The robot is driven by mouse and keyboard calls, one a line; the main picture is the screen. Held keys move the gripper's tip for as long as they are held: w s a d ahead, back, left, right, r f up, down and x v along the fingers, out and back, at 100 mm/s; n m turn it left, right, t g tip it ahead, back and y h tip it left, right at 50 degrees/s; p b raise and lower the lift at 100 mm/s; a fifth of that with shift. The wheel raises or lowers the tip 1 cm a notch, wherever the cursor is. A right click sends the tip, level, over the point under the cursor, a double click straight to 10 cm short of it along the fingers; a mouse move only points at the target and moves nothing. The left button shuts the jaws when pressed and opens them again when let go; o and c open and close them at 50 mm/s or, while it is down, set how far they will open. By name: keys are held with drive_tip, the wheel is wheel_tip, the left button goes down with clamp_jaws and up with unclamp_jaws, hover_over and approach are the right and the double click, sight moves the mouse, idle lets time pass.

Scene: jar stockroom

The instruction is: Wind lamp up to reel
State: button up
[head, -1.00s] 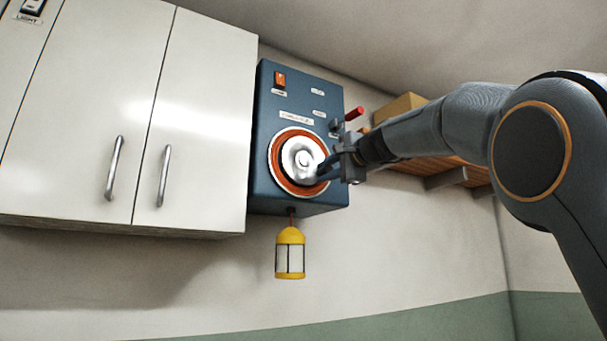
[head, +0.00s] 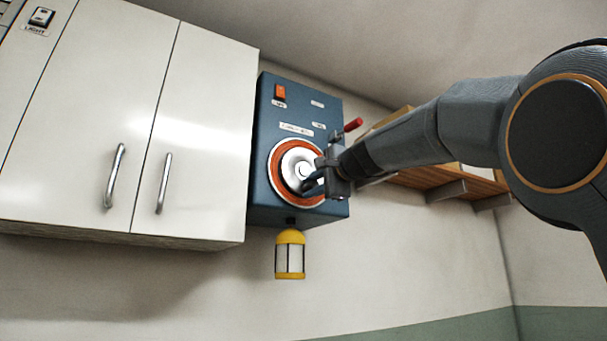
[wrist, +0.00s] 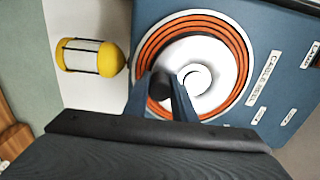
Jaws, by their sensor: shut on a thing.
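The blue reel box (head: 280,130) hangs on the wall, with a white reel disc (head: 292,160) wound with orange cable on its front. The yellow-capped lamp (head: 289,255) hangs right under the box, its top close to the underside. In the wrist view the lamp (wrist: 92,57) lies left of the reel (wrist: 208,75). My gripper (head: 312,183) is at the lower right of the reel face. In the wrist view its jaws (wrist: 162,95) are shut on a dark knob (wrist: 161,84) on the reel; the fingers hide part of the disc.
White cabinets (head: 120,120) with metal handles stand left of the box. An orange switch (head: 280,91) and a red-ended lever (head: 352,125) are on the box. A wooden shelf (head: 450,182) is on the wall to the right. Below the lamp is bare wall.

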drive_tip(key=o, duration=1.1)
drive_tip(key=shift+a+f, duration=0.1)
drive_tip(key=shift+a, duration=0.05)
drive_tip(key=shift+s, duration=0.1)
drive_tip(key=b+v, duration=0.4)
drive_tip(key=v, duration=0.5)
